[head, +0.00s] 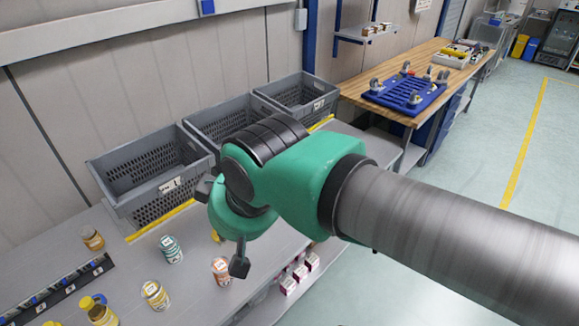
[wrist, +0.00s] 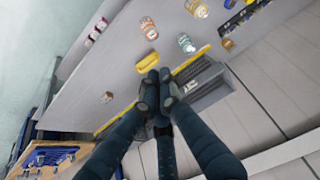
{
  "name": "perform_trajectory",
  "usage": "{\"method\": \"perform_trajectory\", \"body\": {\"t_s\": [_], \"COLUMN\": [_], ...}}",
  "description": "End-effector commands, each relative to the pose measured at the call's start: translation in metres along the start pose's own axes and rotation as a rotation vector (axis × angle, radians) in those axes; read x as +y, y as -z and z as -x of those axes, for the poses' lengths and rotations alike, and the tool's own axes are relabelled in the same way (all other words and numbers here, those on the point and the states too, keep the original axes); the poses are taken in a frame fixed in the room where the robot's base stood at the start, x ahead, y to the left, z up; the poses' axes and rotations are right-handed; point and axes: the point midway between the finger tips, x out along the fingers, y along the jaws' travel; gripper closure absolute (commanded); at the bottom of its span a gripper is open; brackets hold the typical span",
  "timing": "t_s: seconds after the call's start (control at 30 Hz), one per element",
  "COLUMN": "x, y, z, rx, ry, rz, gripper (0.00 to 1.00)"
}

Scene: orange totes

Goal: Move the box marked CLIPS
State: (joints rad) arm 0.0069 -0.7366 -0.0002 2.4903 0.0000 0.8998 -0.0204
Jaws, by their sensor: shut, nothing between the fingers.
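No box with a readable CLIPS mark shows; the lettering is too small to read in both views. A yellow object (wrist: 149,62) lies just beyond the fingertips in the wrist view. In the head view my green wrist hangs over the bench and mostly hides this object.
Grey crates (head: 150,163) line the back of the bench behind a yellow strip. Jars stand in front: a teal-labelled one (head: 171,250), an orange-labelled one (head: 221,271) and a yellow one (head: 155,295).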

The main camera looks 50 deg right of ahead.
Motion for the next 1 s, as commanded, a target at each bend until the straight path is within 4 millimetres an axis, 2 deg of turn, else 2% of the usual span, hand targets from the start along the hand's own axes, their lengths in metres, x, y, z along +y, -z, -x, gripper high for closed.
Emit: {"method": "perform_trajectory", "body": {"t_s": [0.17, 0.47, 0.77, 1.0], "x": [0.009, 0.04, 0.083, 0.126], "y": [0.021, 0.079, 0.137, 0.178], "z": [0.0, -0.008, -0.029, -0.052], "rx": [-0.018, -0.07, -0.13, -0.178], "ry": [-0.011, -0.034, -0.042, -0.037], "rz": [0.045, 0.193, 0.355, 0.483], "gripper": [1.0, 1.0, 1.0, 1.0]}}
